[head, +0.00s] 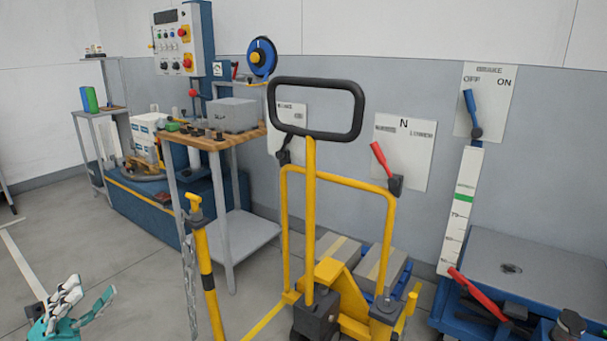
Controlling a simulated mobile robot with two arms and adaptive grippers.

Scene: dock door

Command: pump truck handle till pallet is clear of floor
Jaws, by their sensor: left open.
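The pallet truck stands upright in the middle of the head view, with a yellow shaft and frame. Its black loop handle (316,82) is at the top of the shaft (310,200). Boxes (372,262) with tan strips sit low behind the truck; the pallet under them is mostly hidden, and its height above the floor cannot be told. My left gripper (82,298), teal and silver, is at the bottom left corner. It is open and empty, well away from the handle. My right gripper is not in view.
A wooden-topped workbench (215,138) stands left of the truck, with a yellow post (205,265) in front. A blue cart with a grey top (535,262) and red lever (478,292) is at right. Wall levers (382,160) are behind. Floor at left is free.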

